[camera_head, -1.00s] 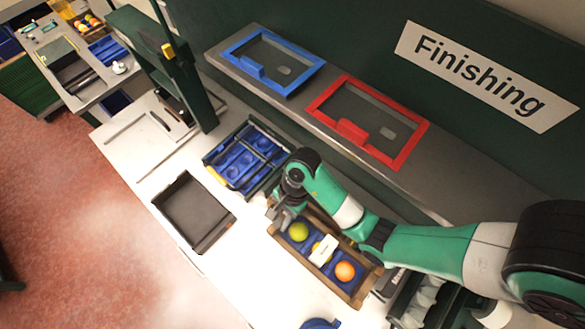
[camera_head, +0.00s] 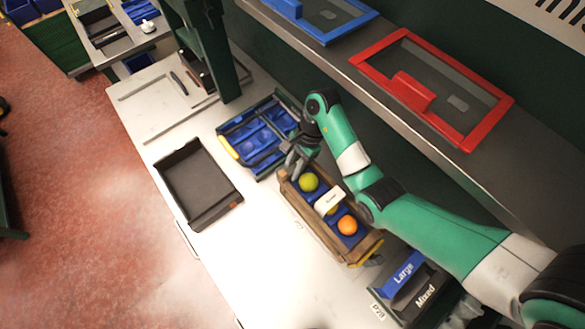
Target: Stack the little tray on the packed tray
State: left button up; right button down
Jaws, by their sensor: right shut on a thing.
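A small wooden-sided tray (camera_head: 316,220) with a blue insert stands on the white worktop. In it lie a yellow-green fruit (camera_head: 308,182), an orange (camera_head: 347,225) and another fruit partly hidden under a white label card (camera_head: 330,200). My right gripper (camera_head: 297,160) is at this tray's far left end and is shut on its end wall; the fingertips are small in the picture. A blue tray (camera_head: 232,133) with rounded cells and a yellow handle lies just beyond, to the upper left of the gripper. My left gripper does not show.
An empty black tray (camera_head: 227,196) lies to the left. A black box labelled Mixed (camera_head: 425,294) with a blue Large sign (camera_head: 404,272) stands at the lower right. A shelf (camera_head: 330,60) with blue and red frames (camera_head: 481,131) runs behind.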

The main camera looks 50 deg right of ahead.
aim_at(296, 163)
jog(key=shift+w+d+f+b, duration=0.15)
jog(key=shift+f+b, duration=0.1)
jog(key=shift+f, duration=0.7)
jog(key=shift+w+d+f+b, duration=0.1)
jog(key=shift+f+b, duration=0.15)
jog(key=shift+f, duration=0.8)
jog(key=c, duration=0.7)
grip_release()
jog(key=shift+o, duration=0.2)
jog(key=shift+p+v, duration=0.95)
jog(key=shift+v, duration=2)
jog(key=shift+a, duration=0.1)
